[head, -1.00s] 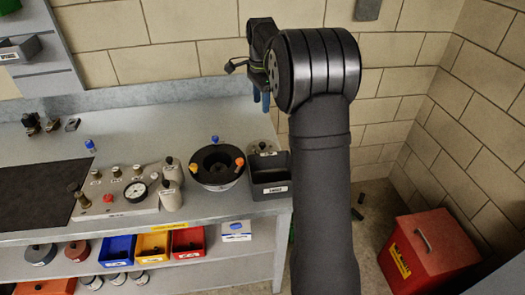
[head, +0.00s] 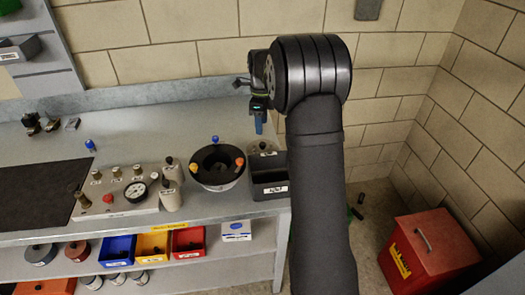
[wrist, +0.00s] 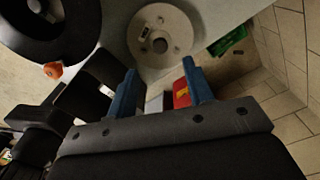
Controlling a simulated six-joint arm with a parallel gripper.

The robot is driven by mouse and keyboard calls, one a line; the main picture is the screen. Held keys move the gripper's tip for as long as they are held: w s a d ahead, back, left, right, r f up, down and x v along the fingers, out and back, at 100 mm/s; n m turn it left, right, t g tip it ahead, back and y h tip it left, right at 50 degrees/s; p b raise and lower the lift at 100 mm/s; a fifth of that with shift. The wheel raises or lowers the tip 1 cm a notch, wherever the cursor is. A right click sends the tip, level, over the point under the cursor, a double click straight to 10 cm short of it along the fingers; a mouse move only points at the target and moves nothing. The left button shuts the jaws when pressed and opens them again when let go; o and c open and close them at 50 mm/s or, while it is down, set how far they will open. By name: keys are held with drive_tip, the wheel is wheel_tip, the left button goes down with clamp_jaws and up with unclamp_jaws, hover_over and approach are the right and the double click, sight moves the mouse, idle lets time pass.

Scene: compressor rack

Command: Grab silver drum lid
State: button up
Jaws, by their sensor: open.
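The silver drum lid (head: 264,152) appears to be the pale grey disc with a small dark centre at the bench's right end, behind the black bin. In the wrist view, the disc (wrist: 150,20) lies beyond my fingertips, with small marks around its dark centre. My gripper (head: 259,122) is above the lid in the head view, with blue fingers pointing down. In the wrist view, my gripper (wrist: 160,88) has its two blue fingers apart with nothing between them. The fingers do not appear to touch the lid.
A black bowl-like ring (head: 219,168) with coloured knobs stands left of the lid. A black bin (head: 269,190) is in front of it. A gauge panel (head: 118,194) is farther left. A red floor bin (head: 432,255) stands right of the bench, near the walls.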

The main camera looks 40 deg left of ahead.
sight(263, 143)
wheel_tip(263, 143, down, 8)
drive_tip(key=shift+d+f, duration=0.15)
drive_tip(key=shift+f, duration=0.05)
clamp_jaws()
idle(0.4)
